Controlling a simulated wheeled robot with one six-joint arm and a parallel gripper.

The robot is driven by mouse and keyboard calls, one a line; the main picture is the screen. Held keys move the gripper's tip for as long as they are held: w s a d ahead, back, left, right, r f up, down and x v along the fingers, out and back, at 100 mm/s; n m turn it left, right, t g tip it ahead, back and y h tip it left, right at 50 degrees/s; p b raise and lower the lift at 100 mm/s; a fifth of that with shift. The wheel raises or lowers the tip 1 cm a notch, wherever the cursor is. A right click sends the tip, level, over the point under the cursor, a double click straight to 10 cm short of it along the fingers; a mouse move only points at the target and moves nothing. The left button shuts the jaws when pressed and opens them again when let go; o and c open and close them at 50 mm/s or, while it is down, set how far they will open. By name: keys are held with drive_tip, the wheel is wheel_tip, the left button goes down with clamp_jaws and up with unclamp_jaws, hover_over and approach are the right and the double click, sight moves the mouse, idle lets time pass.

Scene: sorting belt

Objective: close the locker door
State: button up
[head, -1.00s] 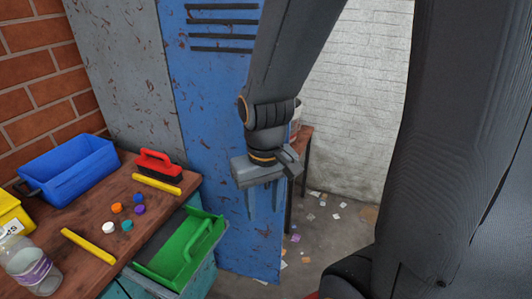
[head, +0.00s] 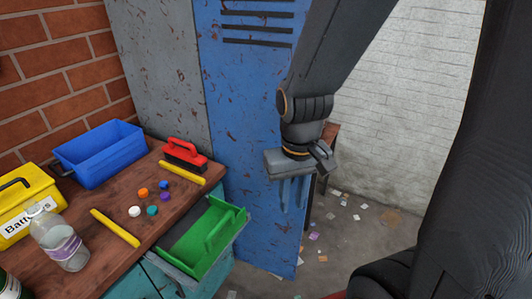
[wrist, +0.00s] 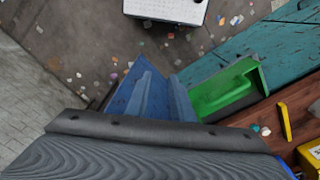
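The blue locker door (head: 245,140) is a scuffed, rusty panel with dark slots near its top, next to a grey locker panel (head: 165,75). Its gap to the locker frame cannot be made out. My gripper (head: 293,195) hangs fingers-down before the door's right edge in the head view. Its two fingers are a little apart, with nothing seen held. Contact with the door cannot be told. In the wrist view the fingers (wrist: 163,100) show with blue door surface (wrist: 122,90) beside them. My arm hides part of the door's right edge.
A wooden bench (head: 120,215) at the left holds a blue bin (head: 100,155), red brush (head: 185,152), bottle (head: 62,245), yellow battery box (head: 30,205) and caps. A green tray (head: 210,240) sits in a pulled-out drawer near the door's base. Litter-strewn floor (head: 345,240) lies at right.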

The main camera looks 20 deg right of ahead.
drive_tip(key=w+d+r+m+t+h, duration=0.1)
drive_tip(key=w+d+m, duration=0.1)
drive_tip(key=w, duration=0.1)
drive_tip(key=w+d+r+m+t+h+p, duration=0.1)
drive_tip(key=w+r+m, duration=0.1)
drive_tip(key=w+m, duration=0.1)
drive_tip(key=w+d+r+m+p, duration=0.1)
drive_tip(key=w+d+r+m, duration=0.1)
drive_tip(key=w, duration=0.3)
drive_tip(key=shift+w+d+r+m+t+h, duration=0.15)
drive_tip(key=shift+d+m+t+h, duration=0.15)
drive_tip(key=shift+m+t+h, duration=0.1)
clamp_jaws()
drive_tip(key=w+d+f+p, duration=0.1)
drive_tip(key=w+d+f, duration=0.4)
drive_tip(key=f, duration=0.4)
drive_tip(key=shift+w, duration=0.5)
drive_tip(key=shift+f, duration=0.1)
